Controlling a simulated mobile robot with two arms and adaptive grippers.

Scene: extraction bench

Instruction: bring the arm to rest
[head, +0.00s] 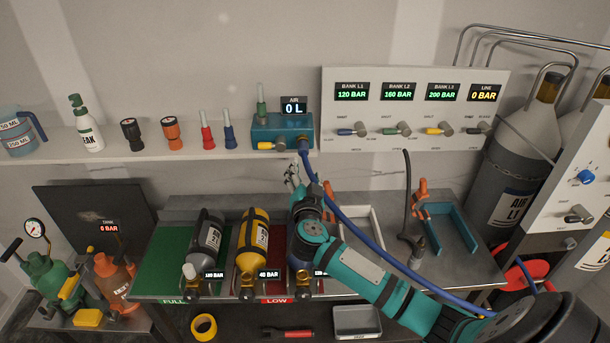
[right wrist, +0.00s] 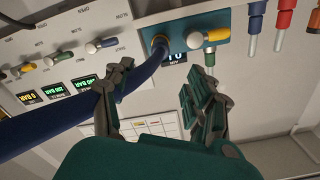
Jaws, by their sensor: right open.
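My right arm (head: 360,275) is teal and reaches in from the bottom right over the bench. My right gripper (head: 296,178) is at its end, below the teal air block (head: 270,132) on the shelf. In the right wrist view the gripper (right wrist: 158,92) is open, with nothing between its fingers. A blue hose (head: 345,215) runs from the block down past the gripper to the lower right. It crosses by the left finger in the right wrist view (right wrist: 60,125); I cannot tell whether they touch. My left gripper is not in view.
A yellow cylinder (head: 253,240) and a dark cylinder (head: 207,242) lie left of my arm; another is partly hidden beneath it. A valve panel (head: 415,112) stands behind. A black hose (head: 407,190) and a teal bracket (head: 455,232) are to the right.

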